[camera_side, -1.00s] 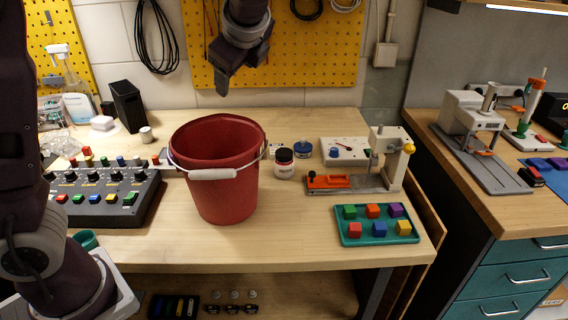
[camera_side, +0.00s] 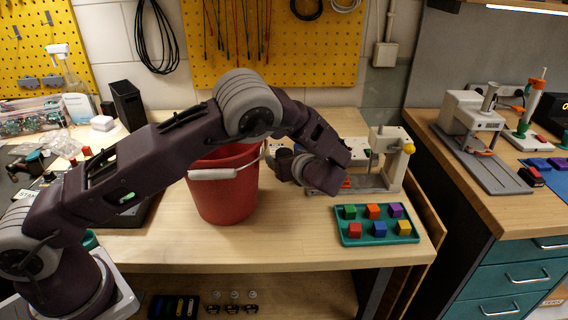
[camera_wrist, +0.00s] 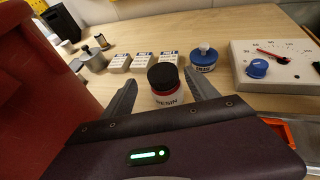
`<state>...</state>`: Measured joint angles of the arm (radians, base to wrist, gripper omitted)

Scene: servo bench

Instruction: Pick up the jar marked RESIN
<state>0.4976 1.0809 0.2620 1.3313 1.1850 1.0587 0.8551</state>
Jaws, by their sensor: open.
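The jar marked RESIN (camera_wrist: 167,88) stands upright in the wrist view, with a black lid, a red band and a white label. My gripper (camera_wrist: 165,92) is open, with one finger on each side of the jar, and nothing is held. I cannot tell whether either finger touches the jar. My own housing hides the jar's lower part. In the side view my arm hides the jar, and my gripper's fingers cannot be made out behind my wrist.
A red bucket (camera_side: 226,195) stands close left of my gripper. Behind the jar are a blue-lidded jar (camera_wrist: 204,60) and small white boxes (camera_wrist: 144,61). A dial panel (camera_wrist: 275,68) is at right. A teal tray (camera_side: 376,238) of coloured blocks lies at front right.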

